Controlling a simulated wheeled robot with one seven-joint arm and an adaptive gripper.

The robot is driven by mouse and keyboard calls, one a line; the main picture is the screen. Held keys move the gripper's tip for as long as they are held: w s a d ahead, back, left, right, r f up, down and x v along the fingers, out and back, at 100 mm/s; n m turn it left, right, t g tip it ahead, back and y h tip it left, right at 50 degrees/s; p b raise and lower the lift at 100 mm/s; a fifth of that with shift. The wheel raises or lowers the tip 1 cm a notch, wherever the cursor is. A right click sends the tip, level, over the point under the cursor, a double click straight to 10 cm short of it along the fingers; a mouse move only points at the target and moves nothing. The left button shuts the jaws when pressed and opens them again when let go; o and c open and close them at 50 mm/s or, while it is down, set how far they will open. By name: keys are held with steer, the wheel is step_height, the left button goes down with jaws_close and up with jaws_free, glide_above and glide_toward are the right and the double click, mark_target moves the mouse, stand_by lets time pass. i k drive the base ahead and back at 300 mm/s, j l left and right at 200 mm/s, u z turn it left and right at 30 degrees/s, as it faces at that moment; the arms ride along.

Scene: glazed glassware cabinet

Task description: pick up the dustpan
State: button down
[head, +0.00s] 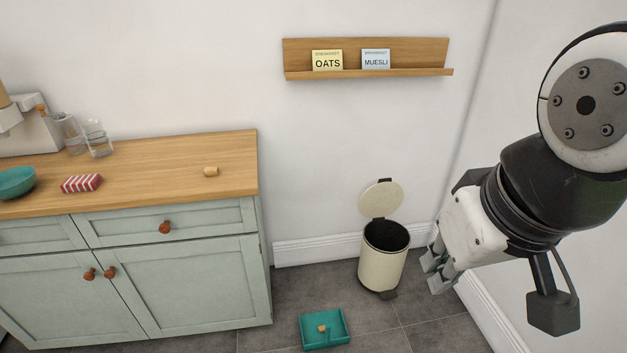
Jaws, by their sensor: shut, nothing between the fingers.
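The teal dustpan (338,318) lies on the grey floor at the bottom of the head view, right of the cabinet and in front of the bin. It looks like a shallow tray with raised walls. A small tan piece (322,329) shows inside it; I cannot tell whether it is loose or part of the pan. My gripper (433,273) is at the right, its fingers pointing down and left. It is shut and empty, apart from the dustpan and up to its right.
A cream pedal bin (381,268) stands open by the wall. The green cabinet (190,287) holds a striped cloth (81,183), a cork-like piece (211,172), glasses (98,140) and a teal bowl (15,183). A wall shelf (420,72) carries two boxes.

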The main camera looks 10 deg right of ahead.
mark_target(336, 332)
steer(key=i+j, duration=0.15)
steer(key=j, duration=0.15)
steer(key=i+j, duration=0.15)
steer(key=j, duration=0.2)
steer(key=i+j, duration=0.15)
steer(key=j, duration=0.15)
steer(key=i+j, duration=0.2)
steer(key=j, duration=0.15)
steer(key=l+z, duration=0.05)
